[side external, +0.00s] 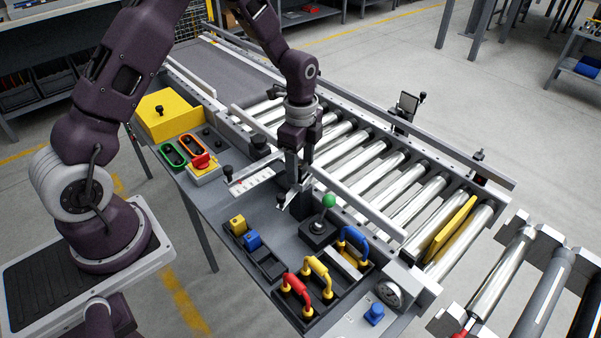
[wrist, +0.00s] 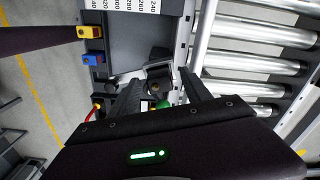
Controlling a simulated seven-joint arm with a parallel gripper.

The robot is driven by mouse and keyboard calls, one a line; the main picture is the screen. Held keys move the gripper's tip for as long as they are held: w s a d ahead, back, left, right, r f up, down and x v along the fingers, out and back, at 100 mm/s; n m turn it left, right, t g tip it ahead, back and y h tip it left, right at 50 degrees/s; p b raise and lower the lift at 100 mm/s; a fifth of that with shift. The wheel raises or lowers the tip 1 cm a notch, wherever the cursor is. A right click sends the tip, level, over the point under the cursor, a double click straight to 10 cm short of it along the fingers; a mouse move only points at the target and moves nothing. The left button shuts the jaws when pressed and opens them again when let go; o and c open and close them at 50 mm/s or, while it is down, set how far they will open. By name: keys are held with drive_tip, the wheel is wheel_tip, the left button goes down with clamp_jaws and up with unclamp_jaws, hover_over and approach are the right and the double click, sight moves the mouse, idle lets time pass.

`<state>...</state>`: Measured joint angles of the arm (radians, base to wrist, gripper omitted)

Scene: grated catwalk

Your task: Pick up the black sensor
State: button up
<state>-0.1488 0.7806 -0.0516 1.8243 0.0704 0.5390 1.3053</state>
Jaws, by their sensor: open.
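My gripper (side external: 292,188) points down over the near side of the roller conveyor in the side view. In the wrist view my gripper (wrist: 160,92) is open, with one dark finger on each side of a small black block with a round face. This block looks like the black sensor (wrist: 158,76), mounted at the conveyor's side rail. I cannot tell whether the fingers touch it. In the side view the fingers and mount overlap, so the sensor is hard to make out there.
A green-knobbed joystick (side external: 329,202) stands close to the right of my gripper. Blue (side external: 354,242), yellow (side external: 317,269) and red (side external: 297,288) handles lie nearer the front. Yellow and blue blocks sit in a black tray. The steel rollers (side external: 384,173) lie behind, with a yellow plate (side external: 452,228).

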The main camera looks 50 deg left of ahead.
sight(300, 164)
drive_tip(key=shift+f, duration=0.15)
clamp_jaws()
wheel_tip(300, 164, up, 10)
drive_tip(key=shift+r, duration=0.1)
idle(0.4)
